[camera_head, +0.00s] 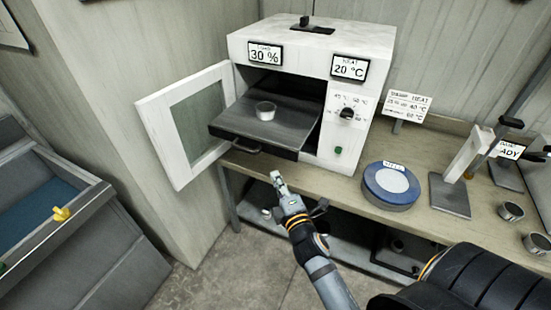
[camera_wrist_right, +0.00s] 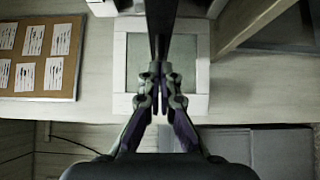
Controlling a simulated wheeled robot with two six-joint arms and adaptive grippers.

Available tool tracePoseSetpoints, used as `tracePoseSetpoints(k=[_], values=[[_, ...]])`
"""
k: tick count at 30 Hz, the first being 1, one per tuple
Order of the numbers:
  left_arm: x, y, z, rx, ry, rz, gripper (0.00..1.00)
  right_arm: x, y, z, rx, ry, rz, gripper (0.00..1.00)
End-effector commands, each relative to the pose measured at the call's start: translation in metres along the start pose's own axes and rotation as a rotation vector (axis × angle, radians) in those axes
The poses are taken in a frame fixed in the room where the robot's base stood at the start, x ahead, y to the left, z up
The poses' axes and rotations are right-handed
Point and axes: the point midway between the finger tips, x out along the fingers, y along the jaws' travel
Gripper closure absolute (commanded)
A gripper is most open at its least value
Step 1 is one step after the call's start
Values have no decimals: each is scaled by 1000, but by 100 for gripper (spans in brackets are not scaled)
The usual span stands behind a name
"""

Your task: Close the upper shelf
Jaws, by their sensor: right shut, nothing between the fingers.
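The white chamber (camera_head: 343,37) stands on the bench with its door (camera_head: 158,125) swung open to the left. A dark grey shelf (camera_head: 285,110) is pulled out of its opening, with a handle (camera_head: 246,147) on the front edge. My left gripper is not in view.
A blue round container (camera_head: 391,185) and a stand (camera_head: 450,193) are on the bench, right of the chamber. Metal cups (camera_head: 510,211) stand at the far right. A grey bin (camera_head: 75,220) is at the left. A cork board (camera_wrist_right: 39,56) shows in the wrist view.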

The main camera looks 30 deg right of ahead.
Motion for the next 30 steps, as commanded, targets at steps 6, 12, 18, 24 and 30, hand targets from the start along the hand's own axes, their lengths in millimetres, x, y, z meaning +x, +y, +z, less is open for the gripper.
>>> tracePoseSetpoints(k=[6, 12, 18, 24, 30], values=[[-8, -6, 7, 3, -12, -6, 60, 50, 3, 0, -1, 1, 3, 100], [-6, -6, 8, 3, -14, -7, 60, 75, 0, 18, -5, 1, 1, 100], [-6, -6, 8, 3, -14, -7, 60, 85, 0, 28, 0, 0, -1, 100], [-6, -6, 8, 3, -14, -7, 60, 86, 0, 29, 2, 0, -1, 100], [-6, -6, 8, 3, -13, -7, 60, 86, 0, 29, 2, 0, -1, 100]])
